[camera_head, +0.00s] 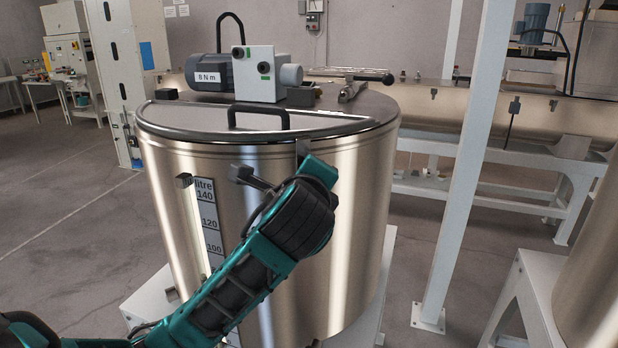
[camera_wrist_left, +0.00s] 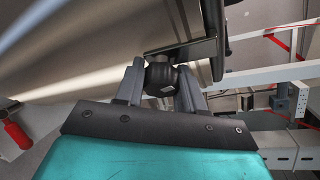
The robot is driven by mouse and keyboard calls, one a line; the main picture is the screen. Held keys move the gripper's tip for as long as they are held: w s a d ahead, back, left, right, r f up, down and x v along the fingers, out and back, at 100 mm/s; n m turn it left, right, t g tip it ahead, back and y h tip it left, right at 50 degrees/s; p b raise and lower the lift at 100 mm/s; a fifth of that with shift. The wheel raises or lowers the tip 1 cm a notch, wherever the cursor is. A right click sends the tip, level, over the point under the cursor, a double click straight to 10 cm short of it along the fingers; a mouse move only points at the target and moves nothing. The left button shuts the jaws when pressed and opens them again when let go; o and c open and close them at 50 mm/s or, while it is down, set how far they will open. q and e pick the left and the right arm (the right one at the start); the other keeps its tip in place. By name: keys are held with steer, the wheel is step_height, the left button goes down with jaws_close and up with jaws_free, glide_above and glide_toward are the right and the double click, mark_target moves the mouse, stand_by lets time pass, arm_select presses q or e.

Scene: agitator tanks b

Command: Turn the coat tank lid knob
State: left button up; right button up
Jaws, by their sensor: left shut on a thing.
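The large steel tank (camera_head: 355,220) stands in the middle of the head view, with a level scale marked in litres on its front. Its lid (camera_head: 345,108) is down and has a black loop handle (camera_head: 258,108) at its front. My left arm reaches up across the tank's front to just below the lid rim. In the wrist view my left gripper (camera_wrist_left: 160,88) has its two grey fingers closed on a dark round knob (camera_wrist_left: 160,75), beside a black bracket (camera_wrist_left: 190,50). The arm hides the knob in the head view. My right gripper is out of view.
A motor and gearbox (camera_head: 258,72) sit on the lid, with a black-ended lever (camera_head: 375,76) to their right. A white post (camera_head: 465,170) stands right of the tank. Another steel vessel (camera_head: 595,270) is at the right edge.

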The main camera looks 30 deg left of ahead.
arm_select(q)
steer(key=shift+a+r+m+g+y, duration=0.1)
steer(key=shift+m+g+y, duration=0.2)
steer(key=shift+m+g, duration=1)
steer(key=shift+m+t, duration=0.3)
steer(key=o, duration=1)
steer(key=shift+s, duration=0.1)
steer(key=shift+v, duration=6.4)
